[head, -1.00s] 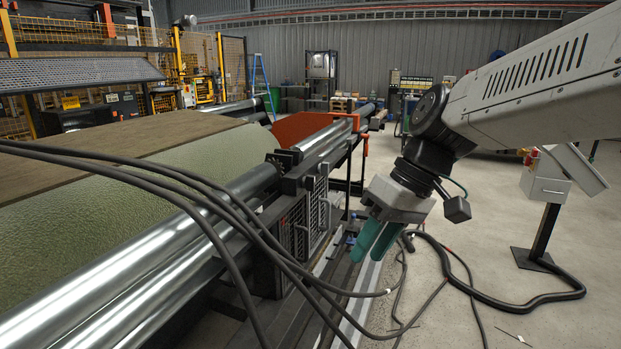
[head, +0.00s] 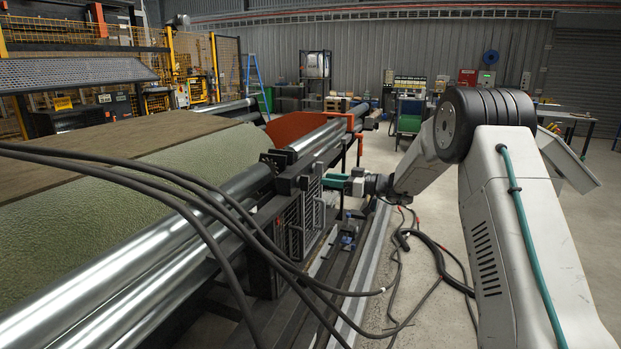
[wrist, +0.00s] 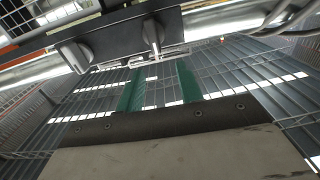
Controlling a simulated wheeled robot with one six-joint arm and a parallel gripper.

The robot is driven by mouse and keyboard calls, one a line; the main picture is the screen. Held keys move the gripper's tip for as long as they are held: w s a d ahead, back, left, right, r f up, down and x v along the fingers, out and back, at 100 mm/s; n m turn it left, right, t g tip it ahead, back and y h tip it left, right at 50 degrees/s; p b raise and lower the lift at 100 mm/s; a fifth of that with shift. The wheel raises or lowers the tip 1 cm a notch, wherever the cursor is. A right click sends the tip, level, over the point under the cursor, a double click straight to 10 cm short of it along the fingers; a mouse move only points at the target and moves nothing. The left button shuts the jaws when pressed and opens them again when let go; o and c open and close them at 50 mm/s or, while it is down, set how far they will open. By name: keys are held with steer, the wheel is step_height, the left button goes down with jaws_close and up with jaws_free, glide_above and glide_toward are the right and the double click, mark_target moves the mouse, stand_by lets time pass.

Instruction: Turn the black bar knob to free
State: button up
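In the wrist view, two bar knobs sit on a dark panel (wrist: 110,28): a left knob (wrist: 76,56) and a right knob (wrist: 153,36). Both look dark grey, with lighter faces, and I cannot tell which one is the black bar knob. My gripper (wrist: 160,75) has two green fingers, spread apart with nothing between them. The right knob lies beyond the fingertips, roughly in line with the gap, and looks apart from them. In the head view my gripper (head: 337,182) reaches left to the machine's end frame; the knobs cannot be made out there.
Mesh guards with grey handles (head: 318,214) are on the machine's side, below my gripper. Shiny rollers (head: 150,285) and black hoses (head: 235,228) lie to the left. More cables (head: 440,262) lie on the floor.

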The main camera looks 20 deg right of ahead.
mark_target(304, 183)
steer(key=x, duration=0.7)
steer(key=shift+w+f, duration=0.2)
steer(key=shift+w, duration=0.2)
steer(key=shift+a, duration=0.15)
jaws_close()
